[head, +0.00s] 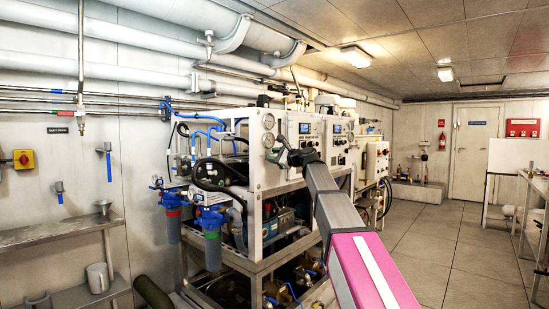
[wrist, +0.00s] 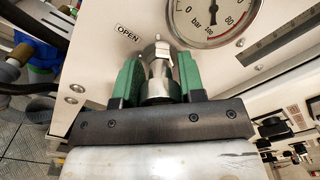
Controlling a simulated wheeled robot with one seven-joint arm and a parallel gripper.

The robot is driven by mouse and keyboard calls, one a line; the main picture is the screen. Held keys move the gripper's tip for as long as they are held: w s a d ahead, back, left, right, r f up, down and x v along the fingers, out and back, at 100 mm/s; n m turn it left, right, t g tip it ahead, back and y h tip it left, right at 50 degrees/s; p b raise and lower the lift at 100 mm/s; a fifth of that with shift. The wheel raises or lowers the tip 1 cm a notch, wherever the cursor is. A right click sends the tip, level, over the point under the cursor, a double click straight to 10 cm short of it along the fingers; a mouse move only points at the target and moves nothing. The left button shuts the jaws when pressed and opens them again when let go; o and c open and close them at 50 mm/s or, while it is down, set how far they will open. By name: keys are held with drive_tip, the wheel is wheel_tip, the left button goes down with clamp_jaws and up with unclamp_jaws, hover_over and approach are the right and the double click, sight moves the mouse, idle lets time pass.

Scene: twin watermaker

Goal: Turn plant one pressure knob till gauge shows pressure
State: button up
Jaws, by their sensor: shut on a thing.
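The pressure knob (wrist: 159,70) is a bright metal cylinder on the white plant panel (wrist: 100,65) in the wrist view. My gripper (wrist: 158,80) is shut on it, with one green finger on each side. A label reading OPEN sits left of the knob. The pressure gauge (wrist: 213,14) is cut off at the top edge; its scale shows 0, bar and 80, with a thin dark needle whose exact reading I cannot tell.
Blue-and-grey filter housings (head: 212,240) hang at the plant's left front. A metal bench (head: 60,234) stands along the left wall. Open tiled floor (head: 445,245) lies to the right. Pipes run overhead.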

drive_tip(key=shift+f, duration=0.1)
drive_tip(key=o, duration=0.9)
drive_tip(key=shift+d, duration=0.1)
drive_tip(key=v, duration=1)
drive_tip(key=shift+s+d, duration=0.25)
drive_tip(key=shift+s, duration=0.05)
